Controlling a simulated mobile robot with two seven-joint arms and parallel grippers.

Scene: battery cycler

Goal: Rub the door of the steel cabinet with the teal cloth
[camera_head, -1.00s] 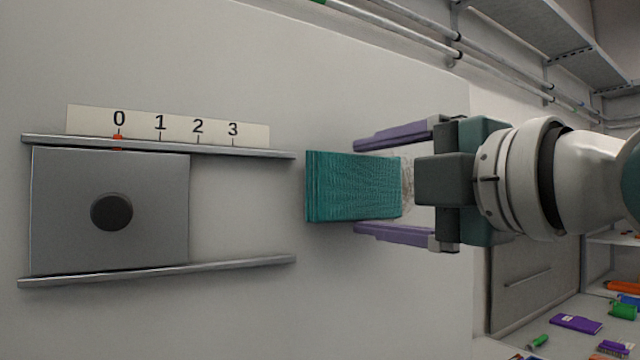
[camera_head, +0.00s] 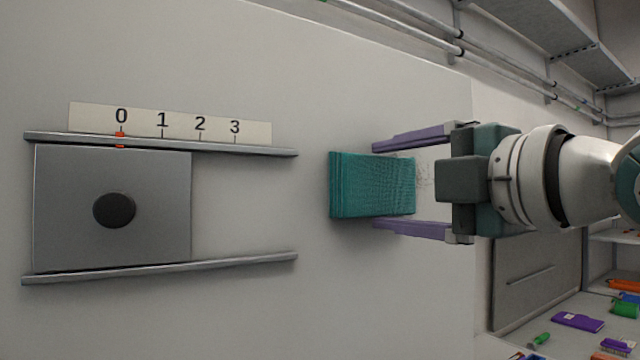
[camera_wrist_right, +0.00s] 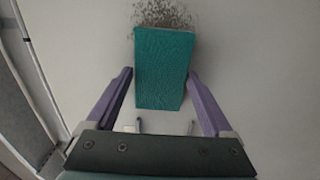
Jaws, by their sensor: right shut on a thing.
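The teal cloth (camera_head: 372,186), a thick folded pad, sits between the two purple fingers of my right gripper (camera_head: 375,186), which is shut on it. In the right wrist view the cloth (camera_wrist_right: 164,68) lies between the fingertips (camera_wrist_right: 160,73), against or just off a pale upright face. I take this broad pale grey face (camera_head: 300,320) to be the cabinet door. A dark speckled smudge (camera_head: 425,175) on it shows just right of the cloth, partly hidden by it. The smudge (camera_wrist_right: 165,14) also shows past the cloth's far end in the right wrist view. My left gripper is not in view.
A grey sliding plate (camera_head: 70,240) with a black knob (camera_head: 114,210) sits between two rails, under a scale (camera_head: 185,122) marked 0 to 3. Pipes (camera_head: 400,30) run at upper right. Small coloured items, including a purple one (camera_head: 577,320), lie at lower right.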

